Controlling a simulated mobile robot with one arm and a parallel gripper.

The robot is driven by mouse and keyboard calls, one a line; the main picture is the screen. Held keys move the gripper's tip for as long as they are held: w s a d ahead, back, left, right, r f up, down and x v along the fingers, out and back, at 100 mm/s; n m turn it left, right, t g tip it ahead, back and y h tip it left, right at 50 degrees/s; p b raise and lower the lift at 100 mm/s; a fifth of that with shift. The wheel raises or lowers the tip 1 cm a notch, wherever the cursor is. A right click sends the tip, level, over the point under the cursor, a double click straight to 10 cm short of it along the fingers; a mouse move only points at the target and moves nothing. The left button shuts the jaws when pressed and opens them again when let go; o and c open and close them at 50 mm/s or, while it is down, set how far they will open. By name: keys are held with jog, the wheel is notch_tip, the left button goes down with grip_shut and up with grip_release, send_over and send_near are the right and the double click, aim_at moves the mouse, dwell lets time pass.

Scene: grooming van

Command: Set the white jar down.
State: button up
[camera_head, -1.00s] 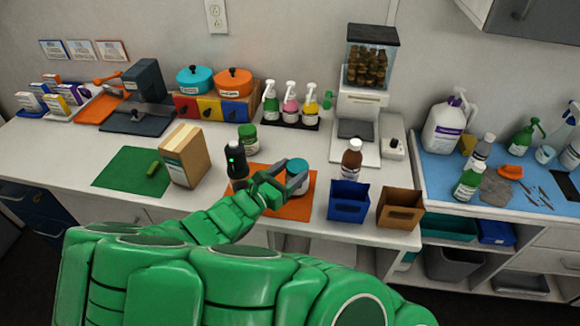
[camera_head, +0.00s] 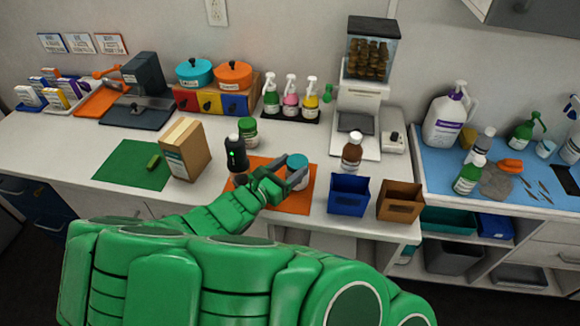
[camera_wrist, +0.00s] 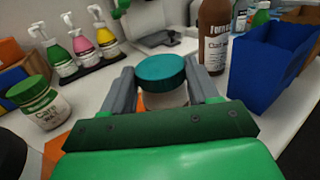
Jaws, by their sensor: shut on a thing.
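The white jar with a teal lid (camera_head: 297,161) is between the fingers of my gripper (camera_head: 291,180), over the right part of the orange mat (camera_head: 270,204). In the wrist view the jar's teal lid (camera_wrist: 161,70) is upright between the two grey fingers (camera_wrist: 165,92), which are shut on its sides. A little of the white body shows below the lid. The jar's base is hidden by my gripper, so I cannot tell whether it touches the mat.
A dark bottle (camera_head: 236,156) and a green-lidded jar (camera_head: 248,132) stand left of my gripper. A brown bottle (camera_head: 352,153), a blue bin (camera_head: 348,196) and a brown bin (camera_head: 400,200) stand to the right. A cardboard box (camera_head: 187,151) is further left.

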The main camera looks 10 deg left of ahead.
jog(key=shift+f, duration=0.2)
jog(key=o, duration=1.2)
jog(key=shift+o, duration=0.2)
jog(key=shift+s, duration=0.1)
jog(key=shift+v, duration=3.85)
